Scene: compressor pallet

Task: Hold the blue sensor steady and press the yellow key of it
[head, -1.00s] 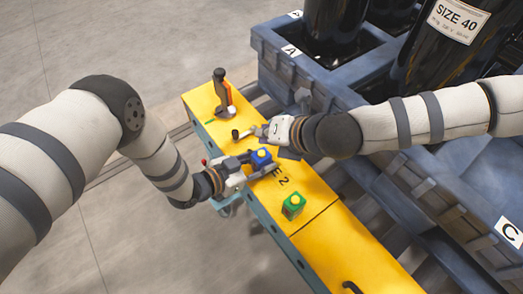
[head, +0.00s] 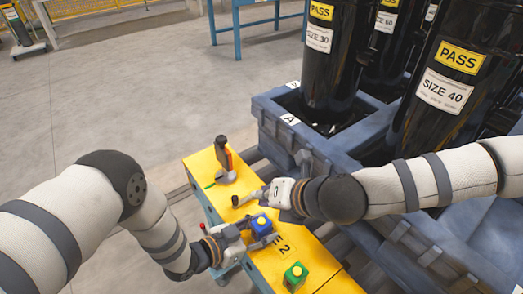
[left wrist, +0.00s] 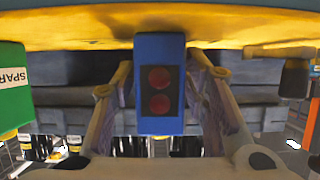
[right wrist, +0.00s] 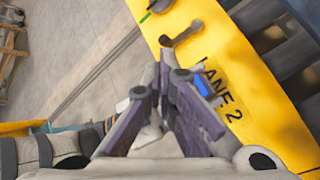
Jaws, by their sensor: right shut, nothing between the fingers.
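The blue sensor (head: 260,228) stands on the yellow bench top, its yellow key (head: 261,220) facing up. In the left wrist view the sensor (left wrist: 160,120) shows two round red lenses between my fingers. My left gripper (head: 258,236) is shut on it, one finger along each side. My right gripper (head: 268,194) is shut and empty, beyond the sensor and apart from the key. In the right wrist view its fingertips (right wrist: 167,72) point over the bench, and a finger hides most of the sensor (right wrist: 202,87).
A green block with a yellow top (head: 295,276) stands nearer on the bench. A small grey lever (right wrist: 181,34) and an upright dark handle with orange (head: 224,160) are at the far end. The blue pallet (head: 290,135) with black compressors (head: 332,75) stands at the right.

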